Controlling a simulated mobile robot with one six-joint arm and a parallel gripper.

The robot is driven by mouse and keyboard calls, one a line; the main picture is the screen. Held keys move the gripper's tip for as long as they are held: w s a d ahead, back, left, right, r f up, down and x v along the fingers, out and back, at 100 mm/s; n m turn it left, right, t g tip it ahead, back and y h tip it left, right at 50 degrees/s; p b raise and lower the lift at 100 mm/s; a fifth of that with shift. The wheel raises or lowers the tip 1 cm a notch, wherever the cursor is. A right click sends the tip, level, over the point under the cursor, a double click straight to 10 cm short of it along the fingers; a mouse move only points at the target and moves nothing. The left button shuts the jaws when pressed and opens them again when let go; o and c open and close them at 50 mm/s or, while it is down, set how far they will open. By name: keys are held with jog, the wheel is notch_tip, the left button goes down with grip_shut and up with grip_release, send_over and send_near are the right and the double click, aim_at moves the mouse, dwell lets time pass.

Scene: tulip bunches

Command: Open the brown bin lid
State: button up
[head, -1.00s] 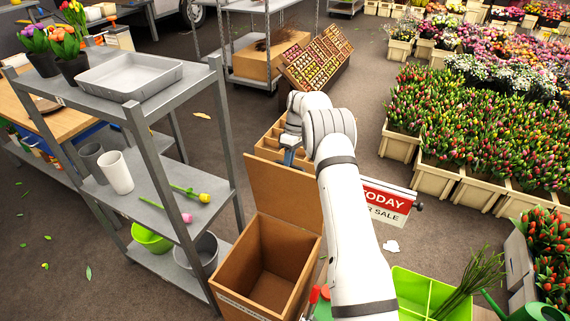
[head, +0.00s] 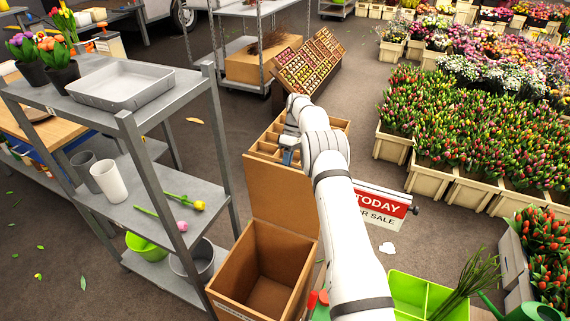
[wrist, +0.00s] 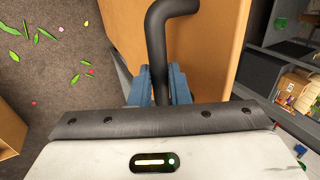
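The brown bin (head: 289,246) stands on the floor in the head view, and its empty inside shows from above. Its brown lid (head: 272,195) stands up, open, at the far side of the bin. In the wrist view the lid (wrist: 215,45) is a broad tan panel with a black bent handle (wrist: 157,50). My gripper (head: 288,156) is at the lid's upper edge. In the wrist view its blue fingers (wrist: 160,88) are on both sides of the handle and look closed on it. The handle is hidden in the head view.
A grey shelf rack (head: 140,165) stands close left of the bin. A divided wooden box (head: 270,148) is behind the lid. A red and white sale sign (head: 381,206) and a green crate (head: 408,290) are to the right. Tulip crates (head: 480,180) fill the right side.

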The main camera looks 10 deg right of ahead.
jog(key=shift+o, duration=1.4)
jog(key=shift+d+f, duration=0.15)
jog(key=shift+f, duration=0.3)
jog(key=shift+o, duration=0.9)
jog(key=shift+r, duration=0.25)
notch_tip(320, 180, up, 10)
jog(key=b, duration=0.1)
